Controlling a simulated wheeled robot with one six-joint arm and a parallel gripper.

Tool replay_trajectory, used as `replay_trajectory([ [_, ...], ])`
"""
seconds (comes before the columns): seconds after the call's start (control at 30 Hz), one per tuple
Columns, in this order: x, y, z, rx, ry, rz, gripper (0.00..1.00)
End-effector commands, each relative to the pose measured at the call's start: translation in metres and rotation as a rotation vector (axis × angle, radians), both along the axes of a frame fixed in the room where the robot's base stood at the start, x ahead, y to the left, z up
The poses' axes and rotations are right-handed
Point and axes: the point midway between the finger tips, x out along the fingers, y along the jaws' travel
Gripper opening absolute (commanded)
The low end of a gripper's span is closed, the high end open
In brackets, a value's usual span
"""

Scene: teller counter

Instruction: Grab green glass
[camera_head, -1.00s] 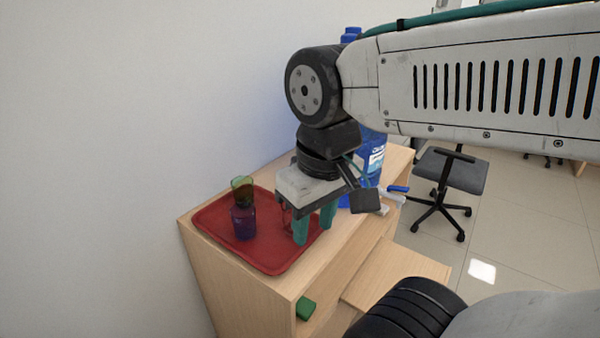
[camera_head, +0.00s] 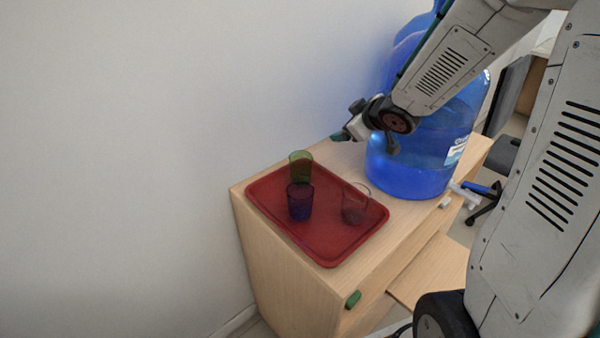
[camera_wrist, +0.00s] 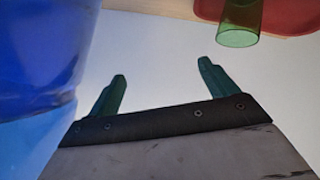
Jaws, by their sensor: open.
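The green glass (camera_head: 300,160) stands on the red tray (camera_head: 335,259), toward its far left side. A blue-purple glass (camera_head: 300,204) is just in front of it and overlaps its lower part in the head view. A clear glass (camera_head: 355,207) stands to the right on the tray. My gripper (camera_head: 342,135) is beyond the tray's far edge, close to the wall, to the right of the green glass. In the wrist view my gripper (camera_wrist: 162,70) is open and empty, and the green glass (camera_wrist: 239,28) shows at the top right, apart from the fingers.
A large blue water bottle (camera_head: 412,175) stands right of the tray, close to my arm; it fills the left of the wrist view (camera_wrist: 40,50). The wooden cabinet (camera_head: 285,265) is against the white wall (camera_head: 120,150). A tap with a blue handle (camera_head: 478,188) sticks out at right.

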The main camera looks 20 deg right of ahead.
Motion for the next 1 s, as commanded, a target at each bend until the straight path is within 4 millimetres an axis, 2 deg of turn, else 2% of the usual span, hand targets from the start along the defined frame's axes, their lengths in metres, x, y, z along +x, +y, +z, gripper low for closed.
replay_trajectory([
  [0.03,0.005,0.002,-0.021,0.046,-0.014,0.067,0.85],
  [0.1,0.007,0.009,-0.040,0.121,-0.042,0.160,0.85],
  [0.3,-0.013,0.028,-0.074,0.364,-0.078,0.347,0.85],
  [0.5,-0.033,0.037,-0.085,0.527,-0.091,0.440,0.85],
  [0.6,-0.035,0.042,-0.087,0.560,-0.092,0.458,0.85],
  [1.0,0.004,0.084,-0.104,0.566,-0.093,0.463,0.85],
])
